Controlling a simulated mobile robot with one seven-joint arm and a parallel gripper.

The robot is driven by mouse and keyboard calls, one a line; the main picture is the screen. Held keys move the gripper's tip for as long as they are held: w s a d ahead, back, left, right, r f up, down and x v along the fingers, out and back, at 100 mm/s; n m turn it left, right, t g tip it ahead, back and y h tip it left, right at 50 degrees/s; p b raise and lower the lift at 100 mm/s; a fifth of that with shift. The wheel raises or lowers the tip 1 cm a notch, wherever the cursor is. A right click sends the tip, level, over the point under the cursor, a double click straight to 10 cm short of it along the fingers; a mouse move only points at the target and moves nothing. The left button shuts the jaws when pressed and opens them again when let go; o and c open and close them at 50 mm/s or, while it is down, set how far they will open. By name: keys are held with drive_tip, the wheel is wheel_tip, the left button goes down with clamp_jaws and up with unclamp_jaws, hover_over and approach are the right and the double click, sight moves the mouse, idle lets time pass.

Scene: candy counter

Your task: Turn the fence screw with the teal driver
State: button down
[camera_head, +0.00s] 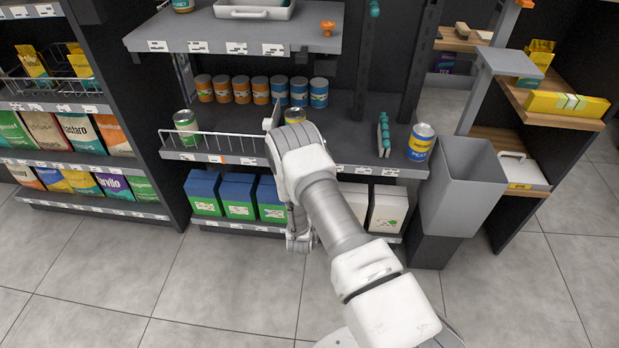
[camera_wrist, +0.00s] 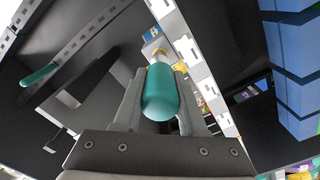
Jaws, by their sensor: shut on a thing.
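In the wrist view my gripper (camera_wrist: 160,105) is shut on the teal driver (camera_wrist: 160,95), with one finger on each side of its rounded handle. The driver's far end is hidden behind the handle. A low wire fence (camera_head: 220,145) runs along that shelf's front edge, left of my wrist. I cannot make out the fence screw in either view.
Several orange and blue cans (camera_head: 262,90) stand at the back of the middle shelf (camera_head: 345,135). An upper shelf (camera_head: 215,35) overhangs.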

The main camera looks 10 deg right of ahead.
drive_tip(key=shift+b+x, duration=0.55)
drive_tip(key=shift+x, duration=0.35)
drive_tip(key=shift+m, duration=0.5)
drive_tip(key=shift+m+b, duration=0.4)
drive_tip(key=shift+m, duration=0.1)
drive_tip(key=shift+m, duration=0.4)
drive_tip(key=shift+b, duration=0.35)
